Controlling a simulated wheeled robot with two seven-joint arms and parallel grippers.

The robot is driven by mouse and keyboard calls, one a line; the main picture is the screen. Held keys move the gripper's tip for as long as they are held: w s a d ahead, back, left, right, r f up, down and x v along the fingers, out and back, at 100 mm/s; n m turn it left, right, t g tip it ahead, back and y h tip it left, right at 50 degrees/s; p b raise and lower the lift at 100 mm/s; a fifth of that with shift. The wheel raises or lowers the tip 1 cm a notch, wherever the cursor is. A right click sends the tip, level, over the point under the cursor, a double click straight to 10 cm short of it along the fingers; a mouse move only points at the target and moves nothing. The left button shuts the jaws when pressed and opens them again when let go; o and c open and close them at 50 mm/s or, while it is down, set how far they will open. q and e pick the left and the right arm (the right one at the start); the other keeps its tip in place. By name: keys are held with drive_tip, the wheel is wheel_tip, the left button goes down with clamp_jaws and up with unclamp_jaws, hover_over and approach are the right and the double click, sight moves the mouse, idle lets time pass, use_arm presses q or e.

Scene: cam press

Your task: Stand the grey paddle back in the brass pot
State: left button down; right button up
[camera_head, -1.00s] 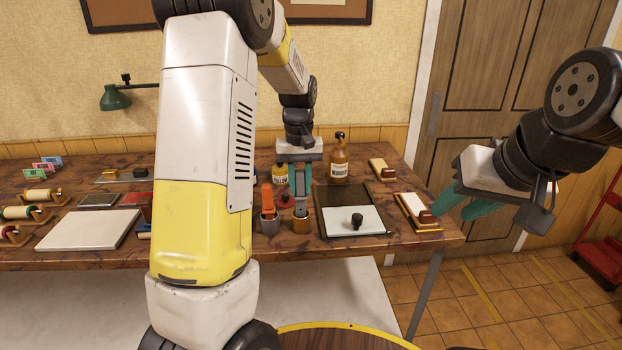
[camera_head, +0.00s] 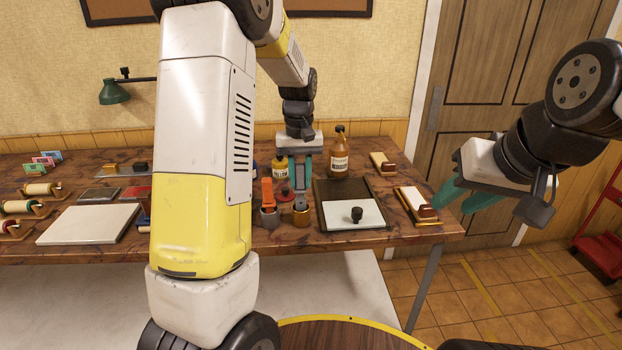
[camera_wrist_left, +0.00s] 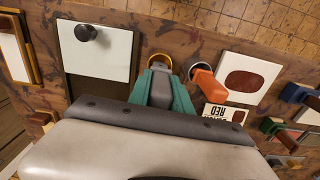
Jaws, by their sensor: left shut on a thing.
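The grey paddle (camera_head: 302,190) is upright between the teal fingers of my left gripper (camera_head: 301,172), which is shut on it. The brass pot (camera_head: 301,217) is directly below, near the bench's front edge. The paddle's lower end is at the pot's mouth; how deep it sits I cannot tell. The left wrist view shows the paddle (camera_wrist_left: 160,90) between the fingers, with the pot's rim (camera_wrist_left: 159,58) around its far end. My right gripper (camera_head: 462,200) is open and empty, off the bench's right end.
A grey pot (camera_head: 269,218) with an orange-handled paddle (camera_head: 267,193) stands close on the left. A dark tray with a white plate (camera_head: 345,216) and black knob lies on the right. Bottles (camera_head: 339,160) stand behind. A white slab (camera_head: 88,224) lies far left.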

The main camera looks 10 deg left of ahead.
sight(300, 164)
use_arm(q)
drive_tip(key=shift+f, duration=1.5)
idle(1.2)
drive_tip(key=c, duration=1.1)
unclamp_jaws()
drive_tip(key=shift+r, duration=0.1)
wheel_tip(300, 164, up, 7)
drive_tip(key=shift+f, duration=0.1)
drive_tip(key=shift+r, duration=0.45)
